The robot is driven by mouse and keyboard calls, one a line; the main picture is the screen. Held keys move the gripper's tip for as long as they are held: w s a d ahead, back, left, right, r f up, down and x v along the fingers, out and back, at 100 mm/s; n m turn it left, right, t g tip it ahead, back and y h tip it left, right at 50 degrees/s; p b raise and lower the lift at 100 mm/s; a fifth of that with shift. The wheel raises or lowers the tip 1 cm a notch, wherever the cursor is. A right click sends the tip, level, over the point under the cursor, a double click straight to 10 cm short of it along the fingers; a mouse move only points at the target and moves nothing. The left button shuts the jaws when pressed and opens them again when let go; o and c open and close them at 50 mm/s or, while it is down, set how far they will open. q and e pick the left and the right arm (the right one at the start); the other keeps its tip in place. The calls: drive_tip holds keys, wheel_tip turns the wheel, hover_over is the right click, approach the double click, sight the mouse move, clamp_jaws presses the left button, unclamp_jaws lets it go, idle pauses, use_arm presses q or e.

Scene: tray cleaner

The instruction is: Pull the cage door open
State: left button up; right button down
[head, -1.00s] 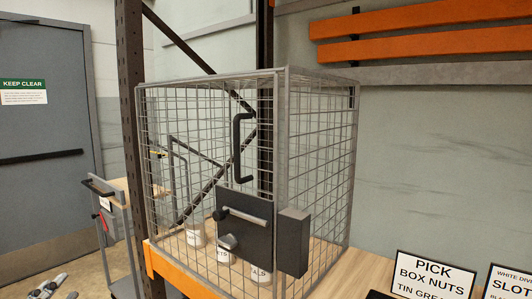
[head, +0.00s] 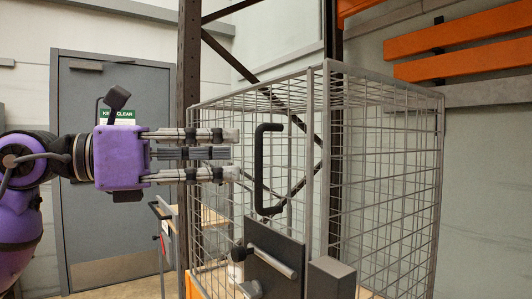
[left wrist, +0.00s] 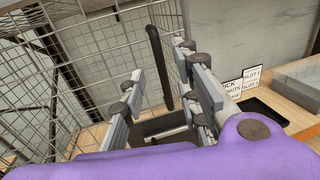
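The wire cage door (head: 222,235) is the front mesh panel and looks closed against the cage frame. Its black upright handle (head: 262,170) stands out from the mesh, above a dark latch plate (head: 276,262) with a metal bar. My left gripper (head: 236,155) reaches in from the left with its fingers level, tips a little left of the handle in the picture. In the left wrist view the gripper (left wrist: 161,66) is open and empty, fingers spread, and the handle (left wrist: 157,60) shows in the gap beyond them. Contact with the handle is not visible. My right gripper is out of view.
A dark box (head: 331,278) sits right of the latch plate. A rack post (head: 189,100) stands behind my left gripper. A trolley (head: 168,215) and a grey door (head: 140,225) are farther back. The left wrist view shows signs (left wrist: 230,88) on the bench at right.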

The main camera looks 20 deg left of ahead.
use_arm(q)
drive_tip(key=p+x, duration=0.1)
drive_tip(key=x, duration=0.6)
clamp_jaws()
